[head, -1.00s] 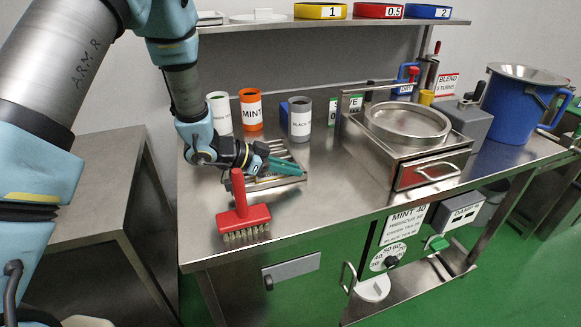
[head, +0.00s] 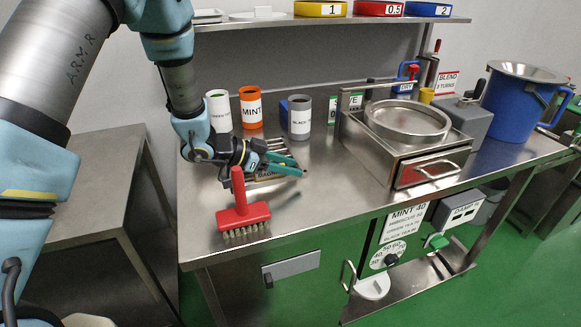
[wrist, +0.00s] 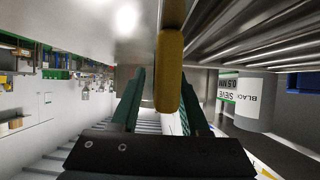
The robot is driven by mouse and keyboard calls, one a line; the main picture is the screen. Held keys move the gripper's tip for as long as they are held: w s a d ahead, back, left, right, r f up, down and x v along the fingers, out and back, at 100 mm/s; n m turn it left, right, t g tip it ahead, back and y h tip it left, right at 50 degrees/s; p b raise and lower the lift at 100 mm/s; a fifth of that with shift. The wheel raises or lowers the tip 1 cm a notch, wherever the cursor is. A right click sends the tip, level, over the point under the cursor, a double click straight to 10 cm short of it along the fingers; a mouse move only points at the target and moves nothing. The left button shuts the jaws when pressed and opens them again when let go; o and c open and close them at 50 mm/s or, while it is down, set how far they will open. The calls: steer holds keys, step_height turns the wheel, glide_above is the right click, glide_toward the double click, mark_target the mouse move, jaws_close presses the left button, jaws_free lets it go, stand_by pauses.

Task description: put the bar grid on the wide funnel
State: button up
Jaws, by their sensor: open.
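The bar grid (head: 262,180), a low steel piece with parallel bars, lies on the steel table behind the red brush, partly hidden by my gripper. My gripper (head: 299,168) is open over it, its two green fingers apart. In the wrist view, an ochre bar like a handle (wrist: 169,75) stands between the open fingers (wrist: 164,82), and metal bars (wrist: 260,38) show at the upper right. I cannot tell whether the fingers touch the ochre bar. The steel-topped blue container (head: 512,105) at the right looks like the wide funnel, but I cannot be sure.
A red brush (head: 240,210) stands close in front of my gripper. Behind are an orange MINT canister (head: 250,108) and a grey canister (head: 299,118). A round steel pan (head: 408,120) sits on a steel box toward the right. Open table lies right of the brush.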

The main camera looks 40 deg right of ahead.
steer(key=b+v, duration=0.1)
steer(key=v, duration=1)
steer(key=shift+w+a+b, duration=0.1)
steer(key=shift+a+b, duration=0.1)
steer(key=shift+b, duration=0.1)
